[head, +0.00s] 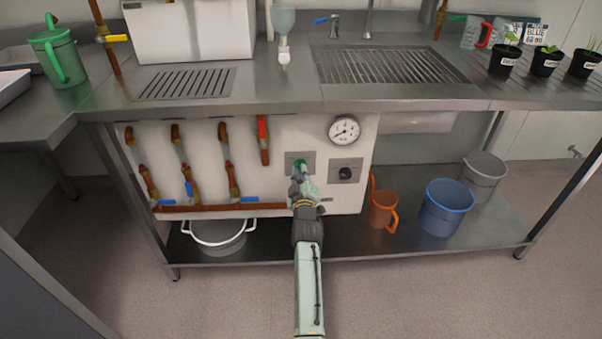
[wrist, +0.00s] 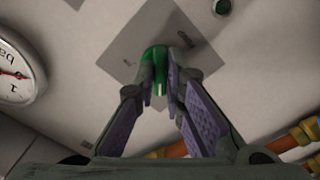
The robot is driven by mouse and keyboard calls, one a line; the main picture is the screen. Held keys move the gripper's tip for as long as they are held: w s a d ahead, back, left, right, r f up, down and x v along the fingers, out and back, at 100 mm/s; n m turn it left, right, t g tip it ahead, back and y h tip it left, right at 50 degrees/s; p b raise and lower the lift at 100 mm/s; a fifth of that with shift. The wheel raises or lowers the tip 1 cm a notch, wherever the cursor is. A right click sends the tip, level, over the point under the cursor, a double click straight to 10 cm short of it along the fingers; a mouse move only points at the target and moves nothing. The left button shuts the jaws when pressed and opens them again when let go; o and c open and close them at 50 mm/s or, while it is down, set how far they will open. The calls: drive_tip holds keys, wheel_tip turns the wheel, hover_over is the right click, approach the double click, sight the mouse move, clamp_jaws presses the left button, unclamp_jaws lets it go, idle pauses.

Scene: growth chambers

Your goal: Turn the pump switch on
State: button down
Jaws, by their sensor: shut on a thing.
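A green switch knob (head: 300,163) sits on a square grey plate on the white panel under the counter. In the wrist view the green knob (wrist: 157,60), with a pale line on it, is between the fingertips of my gripper (wrist: 165,78). My gripper (head: 301,172) reaches up to the panel in the head view and is shut on the knob. The grey plate (wrist: 130,50) shows tilted in the wrist view, and its lettering is too small to read. My gripper hides part of the knob in the head view.
A second plate with a black knob (head: 345,173) is just right of the gripper, below a round pressure gauge (head: 343,129). Copper pipes with valves (head: 230,165) are to the left. An orange jug (head: 382,208) and blue bucket (head: 446,208) stand on the lower shelf.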

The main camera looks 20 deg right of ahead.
idle(0.4)
drive_tip(key=shift+m+b, duration=0.85)
drive_tip(key=shift+m, duration=8.15)
drive_tip(key=c, duration=1.7)
unclamp_jaws()
drive_tip(key=shift+s, duration=0.1)
drive_tip(key=v, duration=1.1)
drive_tip(key=shift+s+a, duration=0.2)
drive_tip(key=shift+s, duration=0.15)
